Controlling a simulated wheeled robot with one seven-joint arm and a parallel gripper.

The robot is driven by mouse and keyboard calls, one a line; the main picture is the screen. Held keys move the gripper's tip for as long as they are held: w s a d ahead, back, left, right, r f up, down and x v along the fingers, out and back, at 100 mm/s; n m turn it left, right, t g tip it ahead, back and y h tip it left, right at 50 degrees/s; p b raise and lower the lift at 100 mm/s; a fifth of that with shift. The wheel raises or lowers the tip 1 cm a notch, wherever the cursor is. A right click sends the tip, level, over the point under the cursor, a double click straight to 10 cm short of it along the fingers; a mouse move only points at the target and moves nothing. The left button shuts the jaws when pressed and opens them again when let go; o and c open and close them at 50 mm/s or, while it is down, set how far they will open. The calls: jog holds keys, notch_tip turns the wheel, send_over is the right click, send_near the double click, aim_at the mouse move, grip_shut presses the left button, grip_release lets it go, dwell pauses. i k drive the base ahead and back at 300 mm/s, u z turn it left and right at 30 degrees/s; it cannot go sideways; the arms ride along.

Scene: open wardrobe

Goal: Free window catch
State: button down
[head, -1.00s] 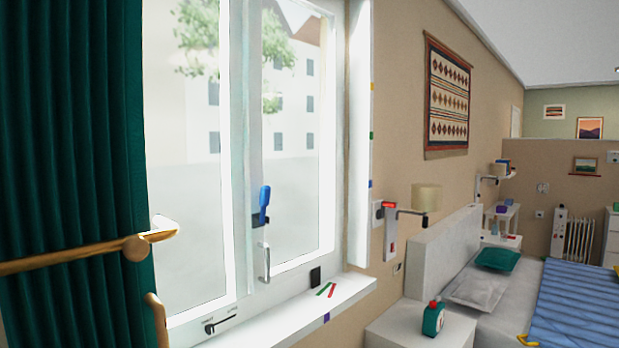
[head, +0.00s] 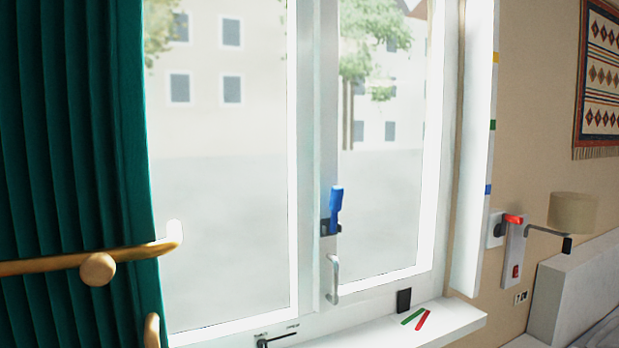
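The closed-looking white window fills the middle of the head view. A blue upright lever (head: 336,205) on a dark base sits on its middle post and looks like the catch. Just below it is a pale grey pull handle (head: 333,279). A small dark lever (head: 262,342) with tiny lettering, too small to read, is on the bottom frame. My gripper is not in view, and nothing touches the blue lever.
A green curtain (head: 75,120) hangs at the left, with a brass rod (head: 40,265) and round knob (head: 97,269) in front. The sill (head: 455,322) holds green and red strips (head: 417,319) and a black block (head: 404,300). A lamp (head: 572,212) stands out at the right.

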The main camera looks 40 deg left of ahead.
aim_at(337, 195)
jog(key=u, duration=0.8)
jog(key=i, duration=0.95)
jog(key=u, duration=0.85)
